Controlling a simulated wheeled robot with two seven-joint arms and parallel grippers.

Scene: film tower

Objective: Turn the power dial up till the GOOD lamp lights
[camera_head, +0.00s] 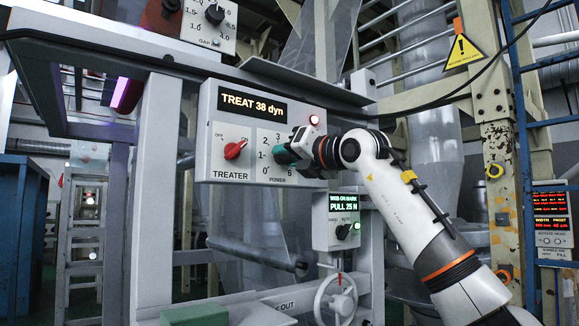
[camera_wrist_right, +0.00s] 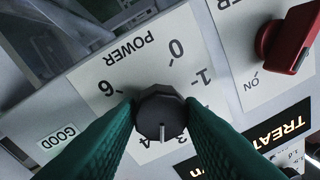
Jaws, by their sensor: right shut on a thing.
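The treater panel (camera_head: 228,112) shows "TREAT 38 dyn" on its display (camera_head: 252,106). My right gripper (camera_head: 284,157) is at the POWER dial, its green fingers hiding it in the head view. In the right wrist view, the fingers are shut on the dark dial (camera_wrist_right: 160,112), one on each side. The dial's pale pointer line is near the 4 mark; the scale's 0, 1 and 6 also show. My left gripper is out of view.
The red TREATER knob (camera_head: 235,150) sits left of the POWER dial. A smaller box with a green "PULL" display (camera_head: 342,203) hangs below my right wrist, above a handwheel (camera_head: 336,299).

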